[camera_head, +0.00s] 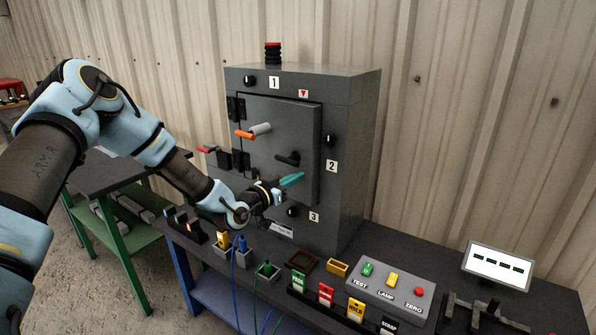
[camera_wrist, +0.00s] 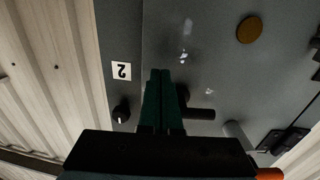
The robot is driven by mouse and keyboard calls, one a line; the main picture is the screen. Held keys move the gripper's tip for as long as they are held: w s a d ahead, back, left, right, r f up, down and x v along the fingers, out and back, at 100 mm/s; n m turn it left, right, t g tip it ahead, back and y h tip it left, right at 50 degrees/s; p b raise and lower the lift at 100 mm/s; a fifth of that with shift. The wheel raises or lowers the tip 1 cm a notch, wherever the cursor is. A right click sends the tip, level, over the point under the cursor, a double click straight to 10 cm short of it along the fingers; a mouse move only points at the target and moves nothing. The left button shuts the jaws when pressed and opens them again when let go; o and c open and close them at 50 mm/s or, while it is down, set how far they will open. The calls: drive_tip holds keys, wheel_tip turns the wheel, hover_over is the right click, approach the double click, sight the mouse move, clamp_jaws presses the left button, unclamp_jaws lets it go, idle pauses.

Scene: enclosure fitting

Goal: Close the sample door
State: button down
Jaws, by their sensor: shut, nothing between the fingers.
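The sample door (camera_head: 262,150) is a dark grey panel on the front of the grey enclosure (camera_head: 350,120), with black hinges on its left side. It appears to sit at or near the enclosure face; I cannot tell whether it is fully closed. A black handle (camera_head: 288,158) is on its right half. My gripper (camera_head: 299,177) is shut and empty, its green fingers in front of the door's lower right part. In the wrist view, the upside-down door (camera_wrist: 215,65) lies behind the fingers (camera_wrist: 161,73), near its free edge. Contact cannot be told.
Orange (camera_head: 245,134), grey (camera_head: 261,128) and red (camera_head: 206,149) handles stick out at the front. Black knobs sit by labels 1, 2 (camera_head: 331,166) and 3. Coloured plugs, a button box (camera_head: 390,292) and a small screen (camera_head: 498,264) are on the bench below.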

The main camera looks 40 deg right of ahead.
sight(305, 171)
drive_tip(key=shift+d, duration=0.55)
drive_tip(key=shift+d+f, duration=0.1)
drive_tip(key=d+b, duration=0.2)
drive_tip(key=b, duration=0.1)
drive_tip(key=d+b, duration=0.1)
drive_tip(key=b, duration=0.1)
drive_tip(key=shift+w+d+f, duration=0.15)
drive_tip(key=shift+w+d, duration=0.1)
drive_tip(key=shift+w, duration=0.05)
drive_tip(key=shift+d+r, duration=0.1)
drive_tip(key=shift+r, duration=0.35)
